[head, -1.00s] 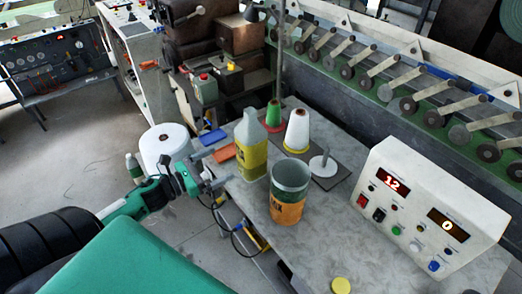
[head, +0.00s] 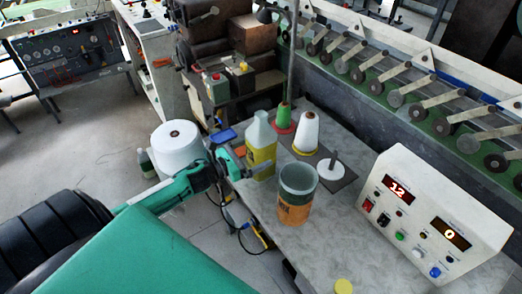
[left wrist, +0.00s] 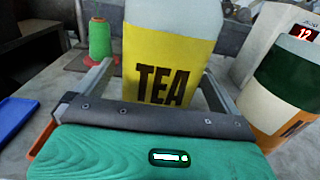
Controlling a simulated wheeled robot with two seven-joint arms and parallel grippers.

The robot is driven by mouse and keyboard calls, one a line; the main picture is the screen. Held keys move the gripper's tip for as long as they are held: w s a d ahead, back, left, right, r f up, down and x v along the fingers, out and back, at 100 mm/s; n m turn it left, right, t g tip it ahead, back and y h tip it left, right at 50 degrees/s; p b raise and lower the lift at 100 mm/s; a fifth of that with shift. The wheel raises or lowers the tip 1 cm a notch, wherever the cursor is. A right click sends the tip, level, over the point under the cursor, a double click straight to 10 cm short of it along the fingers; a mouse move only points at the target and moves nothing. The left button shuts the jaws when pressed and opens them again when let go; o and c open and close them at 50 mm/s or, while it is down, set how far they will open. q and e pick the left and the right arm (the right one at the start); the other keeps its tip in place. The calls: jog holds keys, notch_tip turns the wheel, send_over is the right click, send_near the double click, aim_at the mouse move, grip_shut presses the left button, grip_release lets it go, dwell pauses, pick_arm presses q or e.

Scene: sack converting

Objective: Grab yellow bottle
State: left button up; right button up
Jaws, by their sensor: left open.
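The yellow bottle (head: 261,150) stands upright on the grey table (head: 345,225), with a clear upper part and a yellow band. In the left wrist view the bottle (left wrist: 165,62) fills the middle, its label reading "TEA". My left gripper (head: 252,166) is open at the bottle's near left side. In the left wrist view its two fingers (left wrist: 150,88) stand to either side of the bottle's lower part, with the bottle between or just beyond them. I cannot tell whether they touch it. My right gripper is not in view.
An open orange and green can (head: 297,195) stands close right of the bottle. Green and white thread cones (head: 307,132) stand behind it. A blue tray (head: 223,135) lies to the left. A white control box (head: 435,212) stands at the right.

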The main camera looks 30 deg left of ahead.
pick_arm(q)
jog(key=x, duration=0.3)
jog(key=shift+p, duration=0.3)
jog(key=shift+c, duration=0.4)
jog(key=c, duration=1)
jog(key=shift+r, duration=0.2)
